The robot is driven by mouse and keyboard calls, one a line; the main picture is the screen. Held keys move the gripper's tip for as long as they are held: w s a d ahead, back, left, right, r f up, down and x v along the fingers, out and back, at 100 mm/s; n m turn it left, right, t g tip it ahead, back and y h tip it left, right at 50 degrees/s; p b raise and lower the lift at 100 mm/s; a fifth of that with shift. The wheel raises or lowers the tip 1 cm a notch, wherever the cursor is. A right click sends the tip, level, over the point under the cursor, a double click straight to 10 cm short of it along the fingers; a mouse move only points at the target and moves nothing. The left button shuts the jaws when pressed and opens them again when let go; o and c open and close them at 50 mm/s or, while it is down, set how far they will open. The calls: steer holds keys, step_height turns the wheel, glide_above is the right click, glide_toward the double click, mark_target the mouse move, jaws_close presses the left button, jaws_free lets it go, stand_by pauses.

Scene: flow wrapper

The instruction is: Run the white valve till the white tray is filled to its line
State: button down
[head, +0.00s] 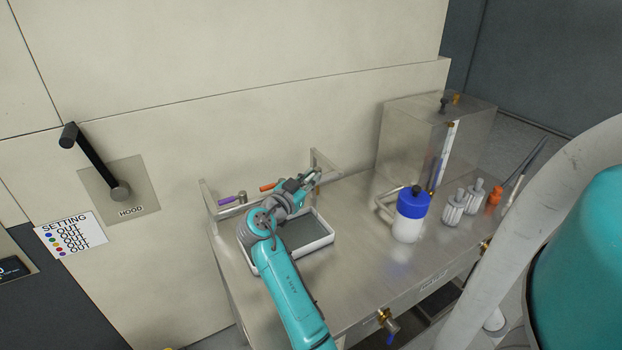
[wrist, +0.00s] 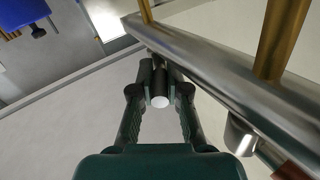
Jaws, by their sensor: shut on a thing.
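My gripper (head: 308,182) is at the pipe rail at the back of the steel bench. In the wrist view its two fingers (wrist: 159,98) are shut on a short round valve handle with a white end (wrist: 159,102), just beside the metal pipe. The fingers cover most of the handle, so how far it is turned cannot be told. The white tray (head: 330,238) lies on the bench below the rail, partly behind my arm. Its inside looks flat grey; its fill line and the level cannot be made out. No stream is clearly visible.
A purple handle (head: 226,201) and an orange handle (head: 268,187) sit on the same rail, left of my gripper. A blue-topped white bottle (head: 410,220), grey ribbed containers (head: 454,208) and a clear box (head: 410,130) stand to the right. Bare bench lies between tray and bottle.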

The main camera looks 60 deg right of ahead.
steer(key=c, duration=1.2)
jaws_free()
steer(key=shift+o, duration=0.2)
steer(key=a, duration=1.2)
steer(key=shift+w, duration=0.4)
